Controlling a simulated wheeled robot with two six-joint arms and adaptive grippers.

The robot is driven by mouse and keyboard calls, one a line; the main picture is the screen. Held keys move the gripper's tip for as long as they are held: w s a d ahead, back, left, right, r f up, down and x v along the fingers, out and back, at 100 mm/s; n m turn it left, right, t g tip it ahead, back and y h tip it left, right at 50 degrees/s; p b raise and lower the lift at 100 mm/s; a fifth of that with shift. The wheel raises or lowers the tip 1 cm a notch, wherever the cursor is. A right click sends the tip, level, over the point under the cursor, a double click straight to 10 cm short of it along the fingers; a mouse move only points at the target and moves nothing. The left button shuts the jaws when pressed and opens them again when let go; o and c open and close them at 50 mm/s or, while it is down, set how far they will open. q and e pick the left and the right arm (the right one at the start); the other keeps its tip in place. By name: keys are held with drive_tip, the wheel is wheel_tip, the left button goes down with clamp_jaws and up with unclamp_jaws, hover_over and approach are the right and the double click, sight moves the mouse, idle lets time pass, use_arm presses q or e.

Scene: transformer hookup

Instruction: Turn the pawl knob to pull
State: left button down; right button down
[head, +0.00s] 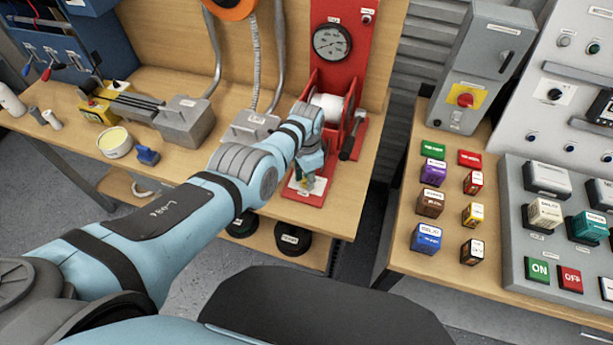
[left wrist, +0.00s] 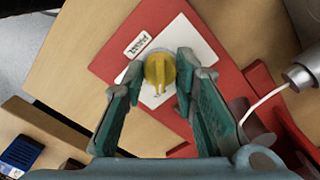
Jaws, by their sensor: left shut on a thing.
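The yellow pawl knob (left wrist: 159,70) shows in the left wrist view, on a white plate (left wrist: 196,48) with markings fixed to the red winch base (left wrist: 120,52). My left gripper (left wrist: 158,77) has its two green-padded fingers on either side of the knob and is shut on it. In the head view my left gripper (head: 312,178) reaches down onto the front of the red winch (head: 308,198) and mostly hides the knob. The knob's exact pointing direction is hard to read. My right gripper is not in view.
The winch has a white drum (head: 328,104), a black crank handle (head: 348,148) at its right and a gauge (head: 332,41) behind. A grey clamp block (head: 185,120) stands to the left. A second bench with coloured blocks (head: 430,205) lies to the right, across a gap.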

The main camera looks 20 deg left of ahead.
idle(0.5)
use_arm(q)
drive_tip(key=c, duration=1.6)
unclamp_jaws()
drive_tip(key=shift+d, duration=0.1)
drive_tip(key=o, duration=0.3)
drive_tip(key=shift+w+f, duration=0.1)
drive_tip(key=shift+w, duration=0.05)
wheel_tip(320, 180, up, 12)
drive_tip(key=shift+r, duration=0.1)
